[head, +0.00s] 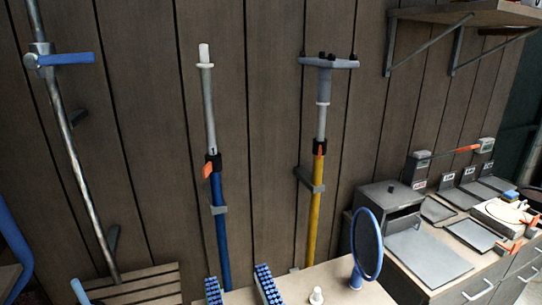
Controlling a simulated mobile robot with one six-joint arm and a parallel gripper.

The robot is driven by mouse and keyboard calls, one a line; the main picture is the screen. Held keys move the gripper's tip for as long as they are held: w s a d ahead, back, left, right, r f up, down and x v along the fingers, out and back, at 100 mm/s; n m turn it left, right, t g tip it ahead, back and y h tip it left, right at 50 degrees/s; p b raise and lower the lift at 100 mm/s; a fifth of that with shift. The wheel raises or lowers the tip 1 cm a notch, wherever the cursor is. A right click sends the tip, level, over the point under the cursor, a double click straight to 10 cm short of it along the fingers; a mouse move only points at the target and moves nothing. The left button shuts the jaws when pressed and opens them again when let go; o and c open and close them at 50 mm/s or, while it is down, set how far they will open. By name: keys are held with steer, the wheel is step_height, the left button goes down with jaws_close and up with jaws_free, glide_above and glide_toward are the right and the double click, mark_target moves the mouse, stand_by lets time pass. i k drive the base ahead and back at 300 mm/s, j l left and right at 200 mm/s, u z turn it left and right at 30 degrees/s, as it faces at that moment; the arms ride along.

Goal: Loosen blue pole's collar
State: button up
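The blue pole (222,245) stands upright against the plank wall, left of the middle. A grey inner tube (208,115) with a white tip rises from its top. The pole's black collar (214,160) sits where tube and pole meet. An orange lever (207,171) sticks out from the collar to the left and down. I cannot tell from here how tight the collar is. A grey wall bracket (218,210) holds the pole below the collar. The pole's lower end is hidden behind the bench top. My gripper is not in view.
A yellow pole (314,222) with its own black collar and a grey head stands to the right. The bench top (335,278) in front carries blue brushes (267,284) and a blue-rimmed round mirror or net (367,243). A metal rail (75,165) leans at left.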

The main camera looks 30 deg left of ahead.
mark_target(213, 165)
steer(key=j+u, duration=0.15)
steer(key=u, duration=1.4)
steer(key=i+l, duration=0.05)
steer(key=l, duration=0.05)
